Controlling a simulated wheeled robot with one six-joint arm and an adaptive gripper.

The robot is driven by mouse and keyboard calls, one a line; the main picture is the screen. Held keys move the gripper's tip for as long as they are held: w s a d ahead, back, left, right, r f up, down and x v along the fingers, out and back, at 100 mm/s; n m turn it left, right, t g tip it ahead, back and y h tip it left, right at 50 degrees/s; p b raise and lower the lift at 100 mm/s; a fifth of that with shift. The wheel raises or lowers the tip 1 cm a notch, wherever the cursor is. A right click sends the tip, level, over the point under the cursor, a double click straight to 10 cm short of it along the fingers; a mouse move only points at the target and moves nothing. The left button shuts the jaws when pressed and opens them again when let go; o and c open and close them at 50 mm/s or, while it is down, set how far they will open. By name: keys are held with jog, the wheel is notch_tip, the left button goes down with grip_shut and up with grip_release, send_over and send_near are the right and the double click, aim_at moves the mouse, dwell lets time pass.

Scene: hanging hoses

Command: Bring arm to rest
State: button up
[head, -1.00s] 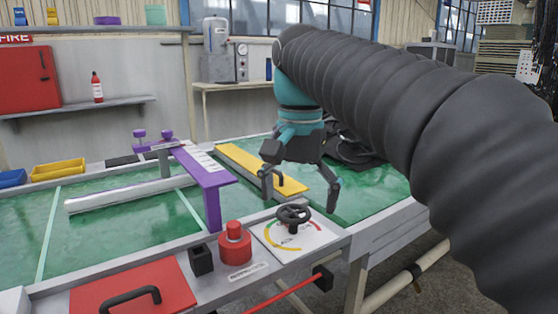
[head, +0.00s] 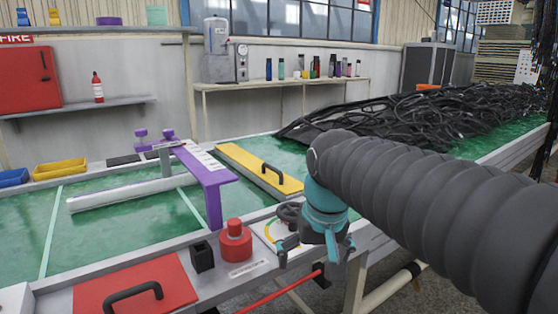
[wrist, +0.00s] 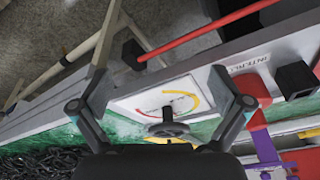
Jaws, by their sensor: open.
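My gripper (head: 316,254) is at the front edge of the green-topped table (head: 110,235), at the end of my grey ribbed arm. Its two fingers stand apart with nothing between them. It overlaps the dial panel with a black handwheel (head: 290,211) in the head view and partly hides it. In the wrist view the fingers (wrist: 160,108) spread on either side of the handwheel (wrist: 168,128) and its white dial plate; I cannot tell how far off it is.
A red button (head: 236,243), a black block (head: 202,257) and a red panel with a handle (head: 135,288) line the front edge. A red rod (head: 285,292) sticks out there. A purple bracket (head: 205,175) and yellow bar (head: 250,165) stand behind. Black hoses (head: 420,115) heap at right.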

jog(key=s+d+f+t, duration=0.1)
jog(key=s+d+f, duration=0.3)
jog(key=s+d, duration=0.1)
jog(key=s+d+f+m+t, duration=0.1)
jog(key=s+d+f, duration=0.3)
jog(key=s, duration=0.4)
jog(key=shift+d+t+h, duration=0.3)
jog(key=shift+d+h, duration=0.05)
jog(key=shift+h, duration=0.05)
jog(key=shift+f, duration=0.1)
